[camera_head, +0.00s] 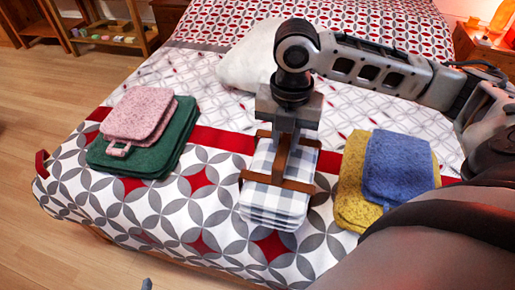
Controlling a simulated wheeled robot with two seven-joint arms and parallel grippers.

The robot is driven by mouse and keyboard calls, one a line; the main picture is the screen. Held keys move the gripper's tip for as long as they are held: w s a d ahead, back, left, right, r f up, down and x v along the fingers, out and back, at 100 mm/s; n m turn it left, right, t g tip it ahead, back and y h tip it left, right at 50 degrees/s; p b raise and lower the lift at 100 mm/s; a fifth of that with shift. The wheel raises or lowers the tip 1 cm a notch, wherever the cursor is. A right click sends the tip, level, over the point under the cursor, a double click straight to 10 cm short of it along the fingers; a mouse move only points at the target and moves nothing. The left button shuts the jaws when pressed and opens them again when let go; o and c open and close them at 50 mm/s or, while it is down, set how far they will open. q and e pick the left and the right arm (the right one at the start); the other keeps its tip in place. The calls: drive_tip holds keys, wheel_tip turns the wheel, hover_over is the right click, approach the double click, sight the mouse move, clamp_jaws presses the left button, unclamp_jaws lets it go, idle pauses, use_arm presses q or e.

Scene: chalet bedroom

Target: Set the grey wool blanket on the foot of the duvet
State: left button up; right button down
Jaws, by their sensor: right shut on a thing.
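The grey wool blanket (273,205) is a folded grey-and-white checked stack with brown straps (277,181) and a brown upright part at its top. It is at the foot of the patterned duvet (105,210), between two folded stacks. My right gripper (285,135) points down over it and is shut on its brown strapped part. The fingertips are partly hidden there. I cannot tell whether the blanket's underside touches the duvet. A small grey tip at the bottom edge may be my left gripper (147,284); its jaws cannot be made out.
A pink folded cloth (140,113) lies on a green one (167,147) to the left. A blue cloth (398,165) lies on a yellow one (358,200) to the right, close to the blanket. A white pillow-like bundle (245,60) is behind. Wooden floor (30,110) is open at left.

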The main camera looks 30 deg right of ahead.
sight(264, 133)
drive_tip(key=w+f, duration=0.1)
drive_tip(key=w, duration=0.1)
drive_tip(key=w+f, duration=0.1)
drive_tip(key=w, duration=0.2)
drive_tip(key=w+d+f, duration=0.1)
drive_tip(key=w, duration=0.2)
drive_tip(key=shift+w+f+b, duration=0.2)
drive_tip(key=shift+f+b, duration=0.05)
drive_tip(key=shift+b, duration=0.15)
drive_tip(key=w+f+b, duration=0.1)
drive_tip(key=w+f, duration=0.4)
drive_tip(key=f, duration=0.4)
drive_tip(key=shift+w+d, duration=0.25)
drive_tip(key=shift+d, duration=0.15)
drive_tip(key=shift+f, duration=0.2)
drive_tip(key=c, duration=1.4)
unclamp_jaws()
drive_tip(key=shift+s+f, duration=0.1)
drive_tip(key=shift+o, duration=0.7)
